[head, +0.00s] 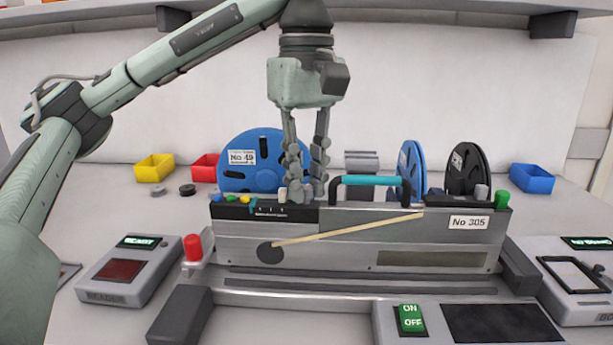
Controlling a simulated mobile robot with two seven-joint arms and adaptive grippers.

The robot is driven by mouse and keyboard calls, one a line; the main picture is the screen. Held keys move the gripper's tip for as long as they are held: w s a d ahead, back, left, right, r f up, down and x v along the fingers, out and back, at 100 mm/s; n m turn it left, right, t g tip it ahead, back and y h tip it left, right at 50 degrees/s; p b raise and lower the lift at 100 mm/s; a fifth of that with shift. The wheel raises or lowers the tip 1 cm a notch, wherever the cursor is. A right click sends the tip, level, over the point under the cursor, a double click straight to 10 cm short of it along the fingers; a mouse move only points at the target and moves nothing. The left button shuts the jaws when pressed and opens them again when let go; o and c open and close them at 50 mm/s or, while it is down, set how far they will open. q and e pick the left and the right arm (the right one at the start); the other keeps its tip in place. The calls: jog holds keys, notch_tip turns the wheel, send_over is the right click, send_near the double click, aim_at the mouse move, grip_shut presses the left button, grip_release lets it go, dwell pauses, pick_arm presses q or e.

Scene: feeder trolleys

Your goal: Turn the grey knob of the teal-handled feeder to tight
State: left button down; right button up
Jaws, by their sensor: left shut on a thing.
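The feeder with the teal handle (373,180) is a long grey metal unit (345,247) labelled No 305, lying level across the middle of the head view. My left gripper (307,190) comes down from above onto its top edge, just left of the teal handle. Its fingers are closed around a small grey part that looks like the grey knob; the fingertips mostly hide it, so its turned position cannot be read. A black strip (240,211) with small coloured buttons and white marks lies left of the fingertips. My right gripper is not in view.
A blue reel (262,150) labelled No 49 stands behind the fingers; a thinner blue reel (411,165) and a black reel (466,172) stand further right. A red knob (193,246) is at the feeder's left end, a green one (502,199) at its right. Small bins line the back.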

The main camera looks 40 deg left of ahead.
aim_at(307, 187)
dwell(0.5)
pick_arm(q)
jog(key=c, duration=1.4)
grip_release()
jog(key=shift+c, duration=0.2)
jog(key=shift+r, duration=4)
